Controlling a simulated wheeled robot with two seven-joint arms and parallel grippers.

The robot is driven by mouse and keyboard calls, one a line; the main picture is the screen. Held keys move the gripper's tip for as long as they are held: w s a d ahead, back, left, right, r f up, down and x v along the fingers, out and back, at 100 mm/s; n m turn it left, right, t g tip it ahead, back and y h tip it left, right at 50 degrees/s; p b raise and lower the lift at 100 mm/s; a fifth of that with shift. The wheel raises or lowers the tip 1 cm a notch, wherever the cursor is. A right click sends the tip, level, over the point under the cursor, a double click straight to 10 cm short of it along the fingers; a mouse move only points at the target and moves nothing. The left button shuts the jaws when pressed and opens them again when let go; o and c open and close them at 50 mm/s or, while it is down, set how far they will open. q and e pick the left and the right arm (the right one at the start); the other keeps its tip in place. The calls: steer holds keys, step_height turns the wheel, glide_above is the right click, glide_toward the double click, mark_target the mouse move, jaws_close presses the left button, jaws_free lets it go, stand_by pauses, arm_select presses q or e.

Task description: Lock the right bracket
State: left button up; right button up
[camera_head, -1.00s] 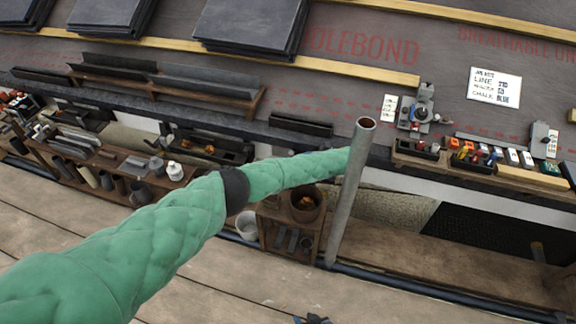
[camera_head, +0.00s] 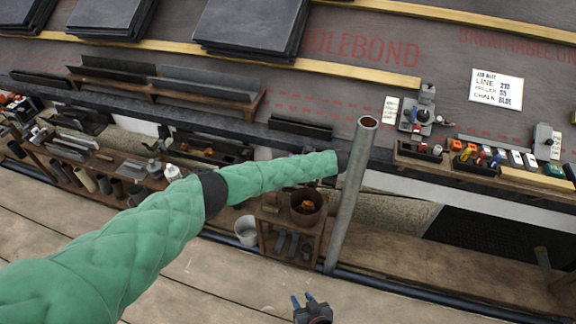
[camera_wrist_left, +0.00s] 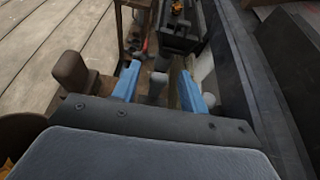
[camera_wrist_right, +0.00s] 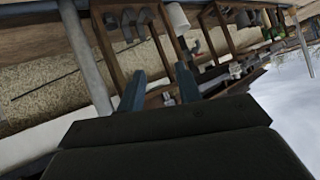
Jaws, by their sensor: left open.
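Two grey metal bracket-like fixtures sit along the roof's lower edge. The left one (camera_head: 416,112) has a dark knob and an upright part. The right one (camera_head: 543,137) is smaller, near the right edge; its lock state is too small to tell. My right gripper (camera_head: 303,299) shows at the bottom middle, far below both fixtures. Its two fingers stand apart and empty in the right wrist view (camera_wrist_right: 160,85). My left gripper is hidden behind the grey pole in the head view. In the left wrist view its blue fingers (camera_wrist_left: 158,86) are apart, with a grey rounded thing visible between or beyond them.
A grey upright pole (camera_head: 351,195) stands in front of the roof edge. Trays of small tools (camera_head: 475,160) line the edge between the fixtures. A white note board (camera_head: 496,91) lies on the roof. A wooden shelf (camera_head: 285,225) with a bucket stands below. The plank floor is open.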

arm_select(q)
jaws_close()
